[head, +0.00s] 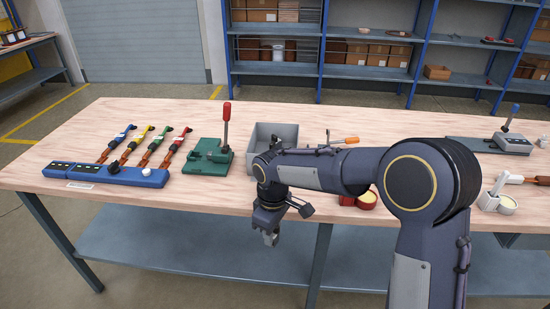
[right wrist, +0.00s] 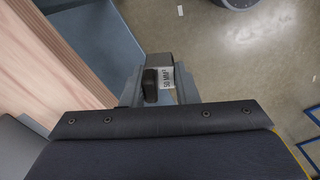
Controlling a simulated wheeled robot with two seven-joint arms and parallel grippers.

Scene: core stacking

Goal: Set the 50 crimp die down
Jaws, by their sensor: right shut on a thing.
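My right gripper (head: 270,236) hangs in front of the table's front edge in the head view, pointing down. In the right wrist view, its two grey fingers (right wrist: 158,88) are shut on the 50 crimp die (right wrist: 160,60). The die is a small dark grey block with a white label that reads 50 MM² and a black part beside it. Behind the die are the floor and the lower shelf, so it is held clear of the tabletop. In the head view the die is too small to tell from the fingers. My left gripper is in neither view.
On the wooden table (head: 120,210) stand a blue rack (head: 110,174) with several coloured tools, a green press (head: 209,156) and a grey open bin (head: 285,130). Bare wood lies along the front left-centre edge.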

